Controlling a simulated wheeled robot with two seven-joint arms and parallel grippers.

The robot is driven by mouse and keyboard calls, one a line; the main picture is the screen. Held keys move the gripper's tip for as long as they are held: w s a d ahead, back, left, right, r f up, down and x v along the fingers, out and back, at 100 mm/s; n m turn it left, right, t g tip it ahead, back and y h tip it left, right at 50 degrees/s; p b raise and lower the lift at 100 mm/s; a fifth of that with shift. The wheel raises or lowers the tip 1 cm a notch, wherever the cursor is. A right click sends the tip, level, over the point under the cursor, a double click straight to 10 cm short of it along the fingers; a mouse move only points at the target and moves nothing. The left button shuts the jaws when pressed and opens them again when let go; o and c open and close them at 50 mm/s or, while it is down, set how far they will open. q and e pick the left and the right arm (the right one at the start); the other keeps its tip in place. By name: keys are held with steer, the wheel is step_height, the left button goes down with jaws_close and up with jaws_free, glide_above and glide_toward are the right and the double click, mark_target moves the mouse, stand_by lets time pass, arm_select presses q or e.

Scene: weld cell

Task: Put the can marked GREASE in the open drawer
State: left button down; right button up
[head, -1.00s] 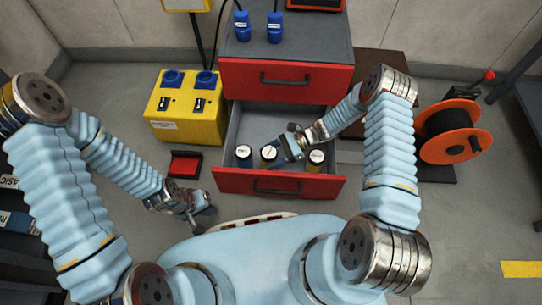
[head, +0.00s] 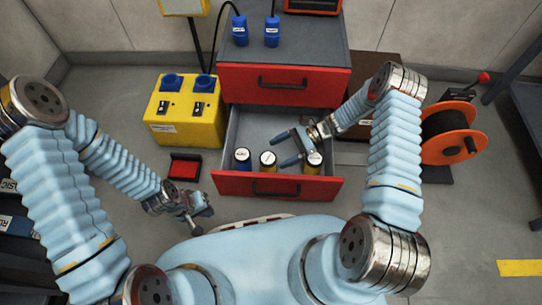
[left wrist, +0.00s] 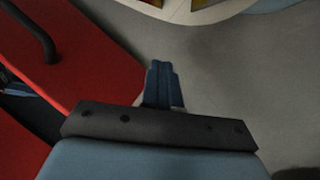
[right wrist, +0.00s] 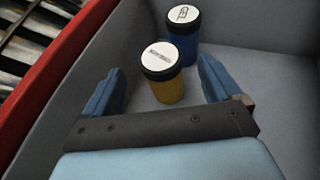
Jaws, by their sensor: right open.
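A yellow can (head: 268,162) with a black rim and white lid stands upright in the open red-fronted drawer (head: 235,184). It also shows in the right wrist view (right wrist: 166,88), between and beyond the fingers, apart from them. Its lid print is too small to read surely. A blue can (head: 242,160) stands beside it, also in the right wrist view (right wrist: 183,40). My right gripper (head: 283,150) is open and empty inside the drawer. My left gripper (head: 197,221) is shut and empty, in front of the drawer's left.
A closed drawer (head: 240,85) sits above the open one, under a grey top with blue plugs (head: 271,32). An orange cable reel (head: 457,135) stands to the right.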

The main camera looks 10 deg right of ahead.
steer(key=v, duration=0.7)
stand_by(1.0)
